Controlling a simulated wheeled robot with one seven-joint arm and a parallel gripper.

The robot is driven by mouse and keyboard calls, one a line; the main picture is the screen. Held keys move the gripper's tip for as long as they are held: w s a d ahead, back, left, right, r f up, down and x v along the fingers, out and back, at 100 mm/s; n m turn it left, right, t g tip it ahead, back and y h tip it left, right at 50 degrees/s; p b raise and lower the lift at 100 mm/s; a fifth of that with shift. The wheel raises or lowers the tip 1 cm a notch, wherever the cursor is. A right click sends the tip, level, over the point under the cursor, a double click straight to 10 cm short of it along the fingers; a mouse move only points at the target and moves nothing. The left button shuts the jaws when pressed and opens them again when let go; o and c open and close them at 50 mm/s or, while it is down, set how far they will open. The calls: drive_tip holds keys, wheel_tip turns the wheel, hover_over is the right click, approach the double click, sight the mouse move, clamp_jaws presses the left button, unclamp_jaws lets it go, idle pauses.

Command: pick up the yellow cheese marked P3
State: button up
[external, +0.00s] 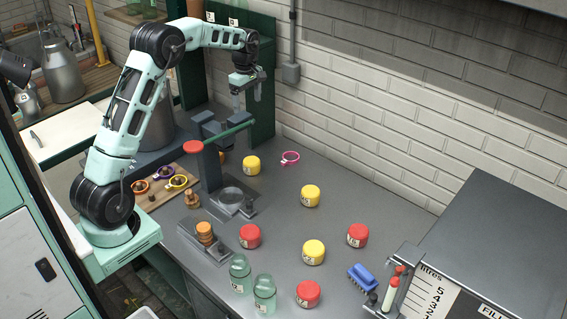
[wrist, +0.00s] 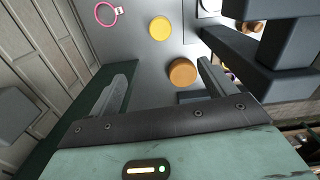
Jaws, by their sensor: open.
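Three yellow cheeses with small white labels stand on the grey worktop: one near the wall end (external: 251,165), one mid-counter (external: 310,196) and one nearer the front (external: 314,252). The label marks are too small to read, so I cannot tell which is P3. My gripper (external: 248,92) is raised by the green rack at the back, above and apart from the cheeses. In the wrist view my gripper (wrist: 163,70) is open and empty. Beyond its fingers are a yellow cheese (wrist: 160,28) and an orange-brown round (wrist: 183,72).
Red cheeses (external: 250,236) stand among the yellow ones. A pink ring (external: 290,158) lies near the wall. A press with a green bar (external: 228,131) and red knob stands left of the nearest yellow cheese.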

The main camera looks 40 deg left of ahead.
sight(251, 160)
wheel_tip(251, 160, down, 21)
drive_tip(key=p, duration=0.4)
drive_tip(key=shift+d+f+p, duration=0.1)
drive_tip(key=shift+f+p, duration=1.5)
drive_tip(key=shift+f, duration=1.05)
drive_tip(key=c, duration=1.2)
